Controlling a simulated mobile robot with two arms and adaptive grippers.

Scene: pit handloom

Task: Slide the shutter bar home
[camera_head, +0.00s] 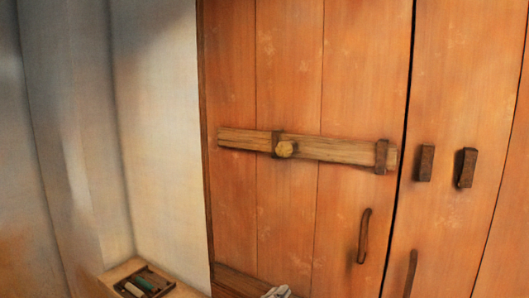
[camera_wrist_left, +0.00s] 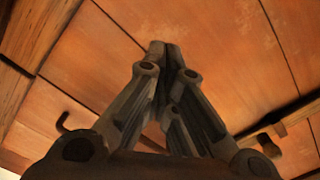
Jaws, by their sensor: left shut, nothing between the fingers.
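The shutter bar (camera_head: 335,150) is a long wooden bar lying nearly level across the left shutter panel (camera_head: 290,60).
A curved handle (camera_head: 364,236) is on the left panel and another (camera_head: 411,272) on the right panel, below the bar. A small open box (camera_head: 143,282) with several items stands at the lower left by the pale wall (camera_head: 160,120).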

